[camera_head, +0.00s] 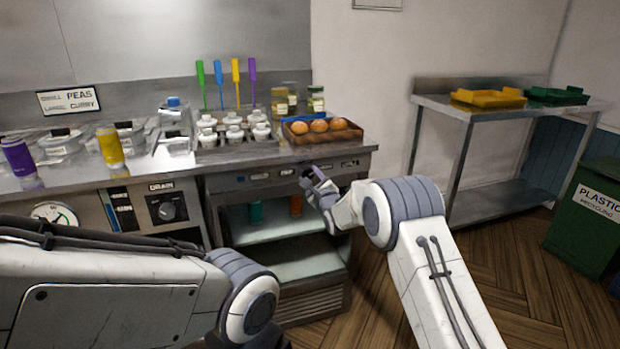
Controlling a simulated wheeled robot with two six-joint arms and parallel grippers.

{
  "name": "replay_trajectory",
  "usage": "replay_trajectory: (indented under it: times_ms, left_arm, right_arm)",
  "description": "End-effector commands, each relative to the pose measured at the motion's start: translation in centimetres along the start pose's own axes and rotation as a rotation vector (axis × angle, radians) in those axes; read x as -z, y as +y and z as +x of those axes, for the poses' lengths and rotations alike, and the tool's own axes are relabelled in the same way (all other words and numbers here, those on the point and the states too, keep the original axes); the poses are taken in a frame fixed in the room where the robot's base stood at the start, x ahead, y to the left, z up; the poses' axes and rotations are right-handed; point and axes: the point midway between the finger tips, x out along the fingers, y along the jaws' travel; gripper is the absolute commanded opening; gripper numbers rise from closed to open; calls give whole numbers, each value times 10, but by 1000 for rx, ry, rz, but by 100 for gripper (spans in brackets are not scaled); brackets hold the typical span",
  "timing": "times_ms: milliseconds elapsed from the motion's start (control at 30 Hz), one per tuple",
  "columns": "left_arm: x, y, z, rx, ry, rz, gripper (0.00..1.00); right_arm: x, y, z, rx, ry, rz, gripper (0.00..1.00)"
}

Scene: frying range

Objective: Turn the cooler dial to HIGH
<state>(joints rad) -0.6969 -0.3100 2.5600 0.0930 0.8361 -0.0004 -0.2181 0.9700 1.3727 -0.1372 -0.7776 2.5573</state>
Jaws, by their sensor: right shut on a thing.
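The cooler (228,186) is the open-fronted unit under the counter, with a dark control panel along its top edge. My right gripper (308,175) reaches in from the right and is shut on the cooler dial at the middle of that panel. The fingers and wrist cover the dial, so its pointer and setting cannot be read. My left arm comes in from the left across the lower front. Its gripper is not in view.
A drain dial (167,210) and a round gauge (55,214) sit on the panel to the left. Above the cooler, a brown tray (345,134) of buns and white-lidded pots stand on the counter. A steel side table (460,112) stands at right, with open floor before it.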

Motion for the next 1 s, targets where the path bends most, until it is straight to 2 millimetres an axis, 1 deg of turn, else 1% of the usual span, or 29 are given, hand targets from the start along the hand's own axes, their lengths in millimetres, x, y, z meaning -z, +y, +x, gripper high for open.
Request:
replay_trajectory:
  times_ms: [33,133,167,200,233,533,667,767,867,1000]
  left_arm:
    - [0,0,0,0,0,0,50]
    - [0,0,0,0,0,0,50]
    - [0,0,0,0,0,0,50]
    - [0,0,0,0,0,0,50]
    - [0,0,0,0,0,0,50]
    - [0,0,0,0,0,0,50]
    - [0,0,0,0,0,0,50]
    - [0,0,-1,0,0,0,50]
    - [0,0,-2,0,0,0,50]
    - [0,0,-3,0,0,0,50]
  right_arm:
    - [3,0,0,-1,6,3,0]
    - [3,0,0,-1,6,3,0]
    - [3,0,0,-1,6,3,53]
    - [3,0,0,-1,6,2,68]
    - [3,0,0,-1,5,2,79]
    - [1,1,0,-1,2,0,79]
    - [0,0,-5,0,1,0,79]
    - [0,0,-14,-2,3,0,79]
    - [0,0,-29,-1,3,0,79]
    - [0,0,-54,-2,4,0,79]
